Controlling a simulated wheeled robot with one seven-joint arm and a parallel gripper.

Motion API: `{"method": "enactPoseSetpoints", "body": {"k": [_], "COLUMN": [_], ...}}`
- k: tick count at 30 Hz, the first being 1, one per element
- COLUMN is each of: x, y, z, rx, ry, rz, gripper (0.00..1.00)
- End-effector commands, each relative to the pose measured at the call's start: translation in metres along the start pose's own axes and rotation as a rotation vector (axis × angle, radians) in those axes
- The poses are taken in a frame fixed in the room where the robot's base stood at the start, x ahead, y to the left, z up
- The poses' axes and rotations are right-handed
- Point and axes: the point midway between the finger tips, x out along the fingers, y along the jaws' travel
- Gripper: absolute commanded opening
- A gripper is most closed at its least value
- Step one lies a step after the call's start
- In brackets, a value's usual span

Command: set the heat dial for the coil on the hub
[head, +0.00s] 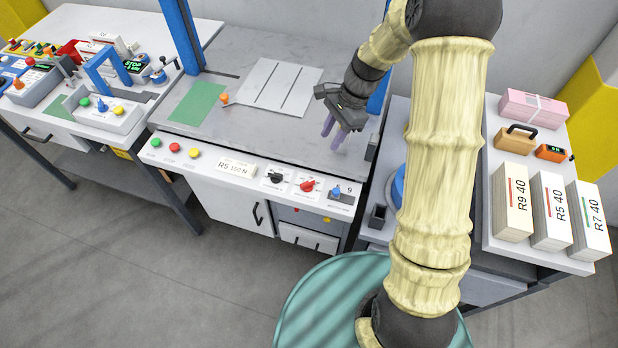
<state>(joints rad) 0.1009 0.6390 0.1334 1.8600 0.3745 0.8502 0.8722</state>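A row of three dials sits on the front panel (247,180) of the middle bench: a black one (275,178), a red one (307,185) and a blue one (337,192). Their small labels are too small to read, so I cannot tell which is the heat dial. I cannot make out a coil or a hub for certain; my arm covers part of the right side. My gripper (334,132) points down above the right end of the bench top, behind the dials and apart from them. Its two purple fingers are apart with nothing between them.
A card reading R5 150 N (235,168) and coloured buttons (174,147) are left of the dials. A green pad (197,103) and a pale plate (278,85) lie on the bench. Labelled stacks (550,212) stand on the right table. Blue posts rise behind.

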Motion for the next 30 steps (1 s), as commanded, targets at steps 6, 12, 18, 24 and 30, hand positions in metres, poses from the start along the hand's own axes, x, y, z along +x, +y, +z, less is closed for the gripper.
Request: {"method": "enactPoseSetpoints", "body": {"k": [6, 12, 18, 24, 30], "x": [0.007, 0.034, 0.070, 0.105, 0.139], "y": [0.001, 0.001, 0.001, 0.001, 0.001], "z": [0.000, 0.001, 0.001, 0.001, 0.001], "rx": [-0.002, -0.001, -0.002, -0.002, -0.001], "ry": [-0.001, -0.002, -0.002, -0.001, -0.002], "rz": [0.002, 0.005, 0.005, 0.004, 0.004], "gripper": [0.34, 0.34, 0.34, 0.34, 0.34]}}
